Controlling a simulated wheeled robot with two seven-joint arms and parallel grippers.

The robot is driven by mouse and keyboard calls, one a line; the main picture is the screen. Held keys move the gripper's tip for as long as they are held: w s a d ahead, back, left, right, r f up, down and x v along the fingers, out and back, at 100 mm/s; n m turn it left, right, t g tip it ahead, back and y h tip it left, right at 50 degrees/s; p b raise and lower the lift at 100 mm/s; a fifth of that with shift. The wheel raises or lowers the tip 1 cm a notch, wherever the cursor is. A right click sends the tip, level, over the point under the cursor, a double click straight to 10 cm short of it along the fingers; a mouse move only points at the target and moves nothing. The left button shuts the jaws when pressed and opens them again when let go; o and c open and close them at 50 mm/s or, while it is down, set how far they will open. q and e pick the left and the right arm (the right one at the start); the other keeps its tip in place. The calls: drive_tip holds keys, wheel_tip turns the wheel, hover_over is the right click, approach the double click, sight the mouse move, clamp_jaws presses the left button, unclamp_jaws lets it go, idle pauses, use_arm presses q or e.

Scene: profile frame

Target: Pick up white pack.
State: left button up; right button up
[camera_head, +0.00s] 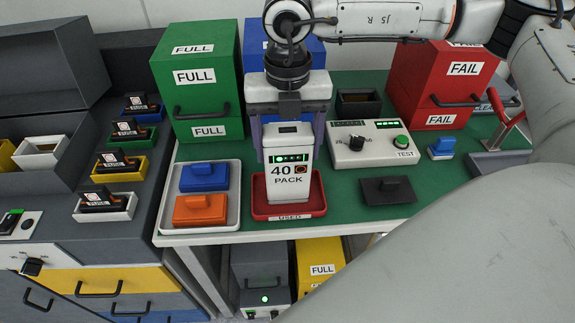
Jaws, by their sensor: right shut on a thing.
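The white pack (288,181), marked "40 PACK" with green lights on its front, stands upright in or just over the red tray (318,205) labelled "USED" at the front of the green table. My right gripper (290,135) comes down from above, with its fingers on both sides of the pack's upper part. It is shut on the pack. The pack's underside is hidden, so I cannot tell whether it touches the tray. My left gripper is not in view.
A light tray (234,190) with blue and orange blocks lies left of the red tray. A tester box (370,150) stands to the right, with a dark plate (388,190) before it. Green (198,90) and red (440,85) cabinets stand behind. My arm covers the lower right.

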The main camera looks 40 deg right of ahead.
drive_tip(key=c, duration=0.3)
drive_tip(key=shift+r, duration=0.15)
drive_tip(key=shift+c, duration=0.2)
